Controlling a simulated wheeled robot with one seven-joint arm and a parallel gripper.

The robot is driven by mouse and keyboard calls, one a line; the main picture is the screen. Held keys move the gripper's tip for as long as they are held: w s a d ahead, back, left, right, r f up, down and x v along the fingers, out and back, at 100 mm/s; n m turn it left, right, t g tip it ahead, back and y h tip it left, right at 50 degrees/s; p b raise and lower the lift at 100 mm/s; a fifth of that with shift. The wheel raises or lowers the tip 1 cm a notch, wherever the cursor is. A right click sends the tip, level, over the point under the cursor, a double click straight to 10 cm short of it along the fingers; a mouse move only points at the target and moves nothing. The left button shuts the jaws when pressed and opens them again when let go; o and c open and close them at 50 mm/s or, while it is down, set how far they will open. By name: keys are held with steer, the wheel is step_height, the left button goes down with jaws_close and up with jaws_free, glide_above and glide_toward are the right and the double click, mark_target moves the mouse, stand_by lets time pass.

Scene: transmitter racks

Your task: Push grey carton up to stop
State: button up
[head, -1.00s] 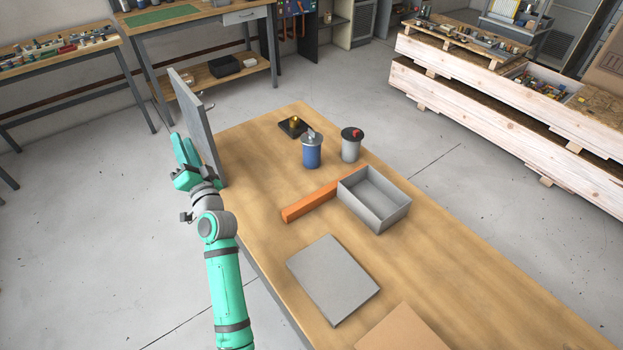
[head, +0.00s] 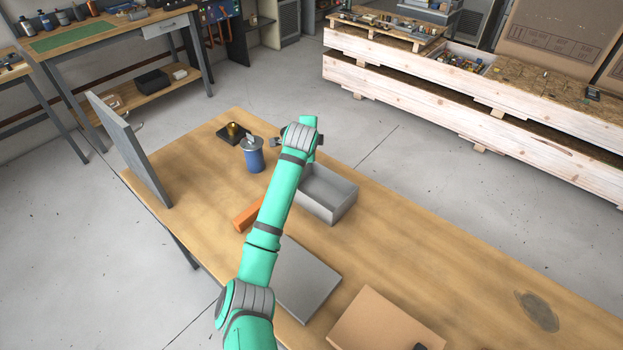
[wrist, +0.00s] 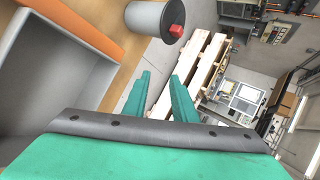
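The grey carton (head: 340,207) is an open-topped box upright on the wooden table; my arm hides its left part. It also shows at the left of the wrist view (wrist: 45,75). An orange bar (head: 246,214), likely the stop, lies along its far-left side, partly hidden by my arm. The bar runs above the carton in the wrist view (wrist: 78,22). I cannot tell whether they touch. My gripper is above the table near the carton's far end, its fingers mostly hidden in the head view. In the wrist view my gripper (wrist: 160,85) is open and empty.
A blue canister (head: 254,160) and a dark block with a brass knob (head: 234,132) stand beyond the bar. A grey canister with a red knob (wrist: 155,18) is near my gripper. A grey panel (head: 130,150) stands left; a grey slab (head: 308,283) and brown box (head: 380,328) lie nearer.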

steer(key=s+d+m+g+h, duration=0.1)
steer(key=d+m+g+h, duration=0.15)
steer(key=d, duration=0.75)
steer(key=m+g+y, duration=0.3)
steer(key=m+g, duration=0.1)
steer(key=g, duration=0.4)
glide_above(308, 210)
step_height(308, 210, down, 2)
steer(key=shift+w+a, duration=0.1)
steer(key=shift+w, duration=0.05)
steer(key=shift+f, duration=0.1)
step_height(308, 210, down, 11)
steer(key=shift+r, duration=0.15)
